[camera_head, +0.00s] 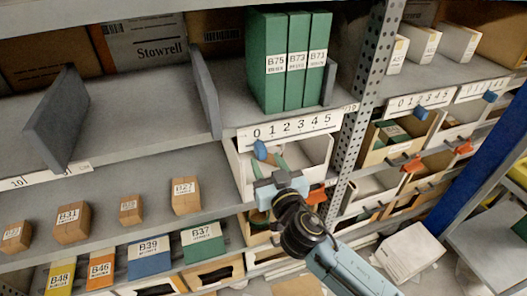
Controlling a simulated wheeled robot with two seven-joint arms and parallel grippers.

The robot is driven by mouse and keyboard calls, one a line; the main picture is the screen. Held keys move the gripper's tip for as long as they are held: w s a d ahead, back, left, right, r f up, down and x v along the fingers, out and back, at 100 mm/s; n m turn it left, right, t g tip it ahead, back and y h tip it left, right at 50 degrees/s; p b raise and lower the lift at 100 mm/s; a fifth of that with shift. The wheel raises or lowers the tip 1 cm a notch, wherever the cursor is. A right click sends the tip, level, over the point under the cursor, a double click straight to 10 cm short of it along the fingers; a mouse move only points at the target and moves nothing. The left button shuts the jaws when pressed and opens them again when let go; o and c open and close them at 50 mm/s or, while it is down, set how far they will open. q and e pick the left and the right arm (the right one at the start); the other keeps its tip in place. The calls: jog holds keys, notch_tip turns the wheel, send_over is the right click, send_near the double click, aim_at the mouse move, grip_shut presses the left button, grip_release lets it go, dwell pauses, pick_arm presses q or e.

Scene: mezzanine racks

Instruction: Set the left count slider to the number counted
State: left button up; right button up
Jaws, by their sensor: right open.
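The left count scale (291,127) is a white strip marked 0 to 5 on the shelf edge. Its blue slider knob (260,149) hangs just under the strip, near the 0. Three green boxes, B75 (267,65), B73 (296,62) and B71 (319,60), stand upright on the shelf above the scale. My right gripper (270,168) is open, just below the knob and in front of a white bin; whether it touches the knob I cannot tell. My left gripper is not in view.
A perforated post (358,110) stands right of the scale. Beyond it are another scale (420,100) with a blue knob (421,114) and orange tabs (412,166). Grey dividers (206,92) stand on the upper shelf. Small brown boxes (187,196) sit on the lower left shelf.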

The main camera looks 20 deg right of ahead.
aim_at(263, 155)
jog(key=shift+w, duration=1.7)
grip_shut()
